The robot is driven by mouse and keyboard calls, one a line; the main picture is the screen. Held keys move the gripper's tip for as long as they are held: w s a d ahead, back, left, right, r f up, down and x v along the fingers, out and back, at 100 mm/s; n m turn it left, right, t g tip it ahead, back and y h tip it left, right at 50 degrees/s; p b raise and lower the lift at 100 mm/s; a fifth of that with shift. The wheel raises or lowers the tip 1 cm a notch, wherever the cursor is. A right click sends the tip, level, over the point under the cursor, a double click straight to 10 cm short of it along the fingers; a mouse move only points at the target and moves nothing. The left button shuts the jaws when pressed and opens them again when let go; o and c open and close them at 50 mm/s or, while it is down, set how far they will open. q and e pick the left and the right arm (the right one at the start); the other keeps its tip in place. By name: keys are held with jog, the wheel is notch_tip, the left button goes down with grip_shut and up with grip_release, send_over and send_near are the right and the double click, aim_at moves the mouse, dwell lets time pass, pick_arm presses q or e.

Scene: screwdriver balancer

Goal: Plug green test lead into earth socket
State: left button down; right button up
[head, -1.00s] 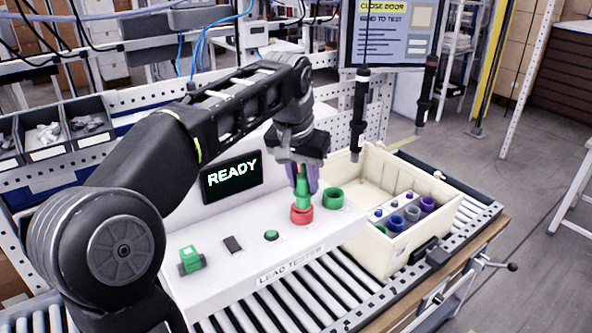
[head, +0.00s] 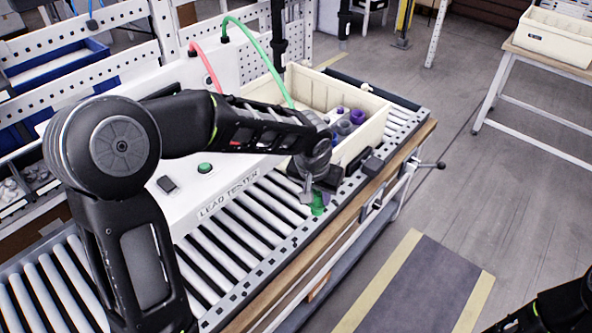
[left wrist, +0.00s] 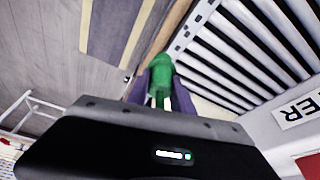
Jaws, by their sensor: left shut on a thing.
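My left gripper (head: 319,203) hangs over the front rail of the roller conveyor, in front of the cream crate. It is shut on a green plug (head: 317,210), the end of the green test lead. In the left wrist view the green plug (left wrist: 160,72) sits between the purple fingers. A green lead (head: 262,55) arcs from the back of the white lead tester (head: 215,190) and passes behind my arm. The sockets on the tester's top are hidden behind my left arm. My right gripper is out of view; only part of my right arm shows at bottom right.
A red lead (head: 207,68) also drops from the tester's back. The cream crate (head: 362,138) holds purple and grey parts close behind my gripper. Conveyor rollers (head: 230,235) are bare in front of the tester. Open floor lies to the right.

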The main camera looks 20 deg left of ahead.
aim_at(319, 207)
pick_arm(q)
notch_tip(319, 207, down, 5)
jog(key=b, duration=0.4)
jog(key=shift+d+b, duration=0.15)
jog(key=shift+b, duration=0.15)
jog(key=shift+r, duration=0.1)
jog(key=shift+r, duration=0.1)
